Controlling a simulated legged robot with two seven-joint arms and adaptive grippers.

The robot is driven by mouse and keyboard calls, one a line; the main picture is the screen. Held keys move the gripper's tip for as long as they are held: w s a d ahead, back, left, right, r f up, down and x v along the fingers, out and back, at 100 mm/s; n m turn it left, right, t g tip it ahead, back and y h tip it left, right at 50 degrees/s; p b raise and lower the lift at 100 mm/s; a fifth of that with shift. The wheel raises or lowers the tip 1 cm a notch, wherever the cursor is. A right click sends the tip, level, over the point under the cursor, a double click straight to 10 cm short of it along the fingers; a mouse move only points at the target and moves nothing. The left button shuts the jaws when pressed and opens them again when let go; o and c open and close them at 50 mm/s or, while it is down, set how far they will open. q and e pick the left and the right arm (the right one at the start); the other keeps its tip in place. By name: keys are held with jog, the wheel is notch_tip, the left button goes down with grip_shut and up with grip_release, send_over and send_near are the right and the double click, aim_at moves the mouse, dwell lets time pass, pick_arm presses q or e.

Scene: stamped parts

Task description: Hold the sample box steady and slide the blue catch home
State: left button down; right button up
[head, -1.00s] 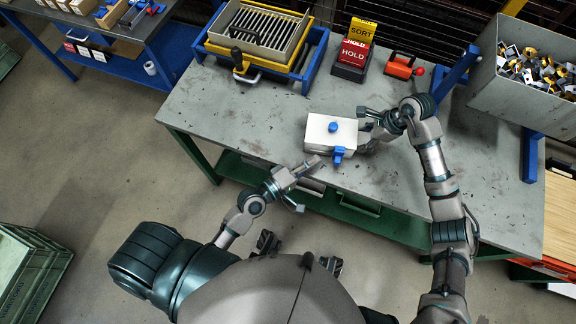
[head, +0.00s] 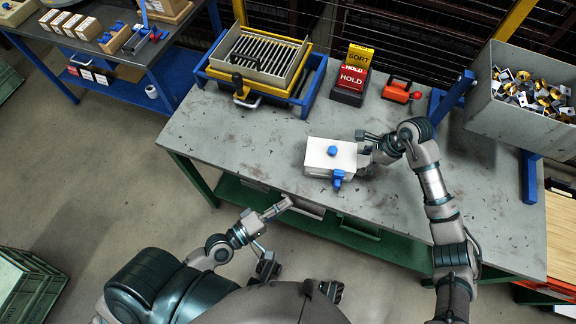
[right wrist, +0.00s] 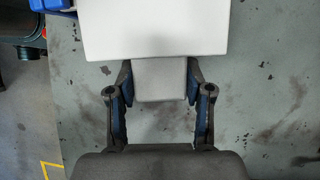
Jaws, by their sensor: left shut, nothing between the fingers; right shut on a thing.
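The white sample box (head: 318,160) sits on the grey workbench with a round blue knob (head: 332,151) on its lid. The blue catch (head: 338,180) is on its front face, right of the middle; its exact seating is too small to tell. My right gripper (head: 366,156) is at the box's right side. In the right wrist view its fingers are shut on a grey block (right wrist: 160,78) sticking out from the box (right wrist: 155,30); part of the blue catch (right wrist: 52,5) shows there at the upper left. My left gripper (head: 287,204) is shut and empty, in front of the bench, apart from the box.
The workbench (head: 230,135) is clear left of the box. Behind stand a blue-framed tray stack (head: 312,88), SORT and HOLD signs (head: 353,78) and an orange tool (head: 397,91). A grey bin (head: 510,125) of metal parts is at the right.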

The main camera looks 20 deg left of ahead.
jog(key=o, duration=1.4)
jog(key=shift+c, duration=0.2)
jog(key=v, duration=1.2)
jog(key=shift+f, duration=0.1)
